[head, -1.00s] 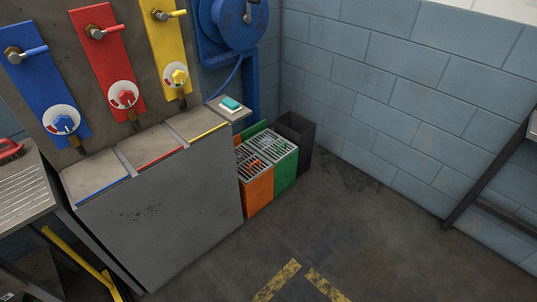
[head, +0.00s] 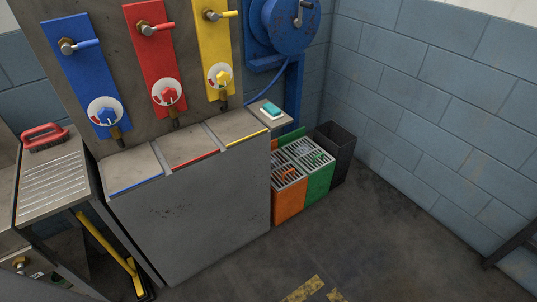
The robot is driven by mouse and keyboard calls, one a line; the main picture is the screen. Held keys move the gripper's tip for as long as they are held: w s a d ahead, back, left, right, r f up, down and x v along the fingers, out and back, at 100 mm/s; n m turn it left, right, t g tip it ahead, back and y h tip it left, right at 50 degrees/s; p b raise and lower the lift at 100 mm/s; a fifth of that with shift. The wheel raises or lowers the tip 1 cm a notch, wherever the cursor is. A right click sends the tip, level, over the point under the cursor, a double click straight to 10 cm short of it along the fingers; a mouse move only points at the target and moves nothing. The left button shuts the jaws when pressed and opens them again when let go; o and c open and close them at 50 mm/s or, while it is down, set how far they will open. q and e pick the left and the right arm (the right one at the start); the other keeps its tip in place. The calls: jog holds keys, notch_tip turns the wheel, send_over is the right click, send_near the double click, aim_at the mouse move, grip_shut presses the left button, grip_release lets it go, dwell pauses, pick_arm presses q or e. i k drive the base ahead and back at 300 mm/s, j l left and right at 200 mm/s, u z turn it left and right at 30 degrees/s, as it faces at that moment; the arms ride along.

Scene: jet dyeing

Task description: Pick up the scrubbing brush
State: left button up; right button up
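The scrubbing brush (head: 43,138) has a red handle and dark bristles. It lies at the far end of the ribbed metal shelf (head: 57,187) at the left of the head view. No gripper of mine is in view, and nothing touches the brush.
A grey cabinet (head: 195,220) with blue, red and yellow valve panels stands right of the shelf. A teal block (head: 271,109) sits on a small ledge. Orange (head: 288,203) and green (head: 320,184) bins and a dark bin (head: 336,150) stand beyond. A yellow-handled tool (head: 104,243) leans below the shelf.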

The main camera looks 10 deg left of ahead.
aim_at(60, 133)
jog(key=u, duration=1.9)
jog(key=i+j, duration=0.1)
jog(key=i+j+z, duration=0.1)
jog(key=j, duration=0.25)
